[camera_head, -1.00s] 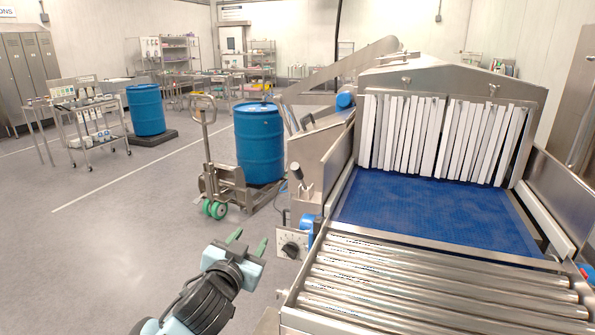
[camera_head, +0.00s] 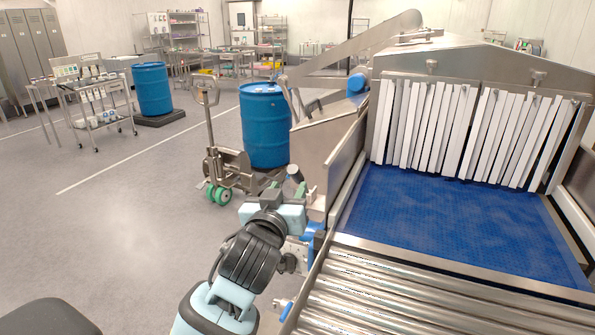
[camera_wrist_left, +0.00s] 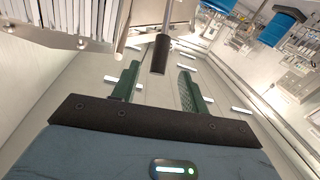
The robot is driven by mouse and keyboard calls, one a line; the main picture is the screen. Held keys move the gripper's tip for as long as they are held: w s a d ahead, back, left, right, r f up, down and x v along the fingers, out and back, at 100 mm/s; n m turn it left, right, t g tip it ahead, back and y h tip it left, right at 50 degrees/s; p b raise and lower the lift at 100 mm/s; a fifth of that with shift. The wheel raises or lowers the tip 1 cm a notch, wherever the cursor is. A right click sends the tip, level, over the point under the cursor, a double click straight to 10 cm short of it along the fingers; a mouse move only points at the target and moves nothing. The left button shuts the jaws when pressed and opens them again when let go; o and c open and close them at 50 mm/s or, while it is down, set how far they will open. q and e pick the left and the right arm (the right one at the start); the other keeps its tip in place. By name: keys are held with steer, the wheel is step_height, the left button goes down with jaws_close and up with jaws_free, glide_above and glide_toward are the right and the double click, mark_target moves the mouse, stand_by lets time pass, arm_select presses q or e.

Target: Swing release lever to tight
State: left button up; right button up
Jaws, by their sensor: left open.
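The release lever shows in the left wrist view as a dark cylindrical grip (camera_wrist_left: 160,55) on a thin metal rod. In the head view its grip (camera_head: 293,172) stands by the side of the conveyor housing, just beyond my left gripper (camera_head: 287,192). In the left wrist view the green fingers of my left gripper (camera_wrist_left: 157,75) are open, with the lever grip between and slightly ahead of them. I see no clear contact with either finger. The lever's base is partly hidden by the gripper in the head view. My right gripper is not in view.
The steel housing (camera_head: 325,135) and the roller bed (camera_head: 400,300) lie close to the right of my left arm. A black dial (camera_head: 287,263) sits low beside the arm. A pallet jack (camera_head: 222,170) and a blue drum (camera_head: 265,125) stand behind.

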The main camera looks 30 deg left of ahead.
mark_target(294, 178)
arm_select(q)
steer(key=shift+x, duration=3.95)
jaws_close()
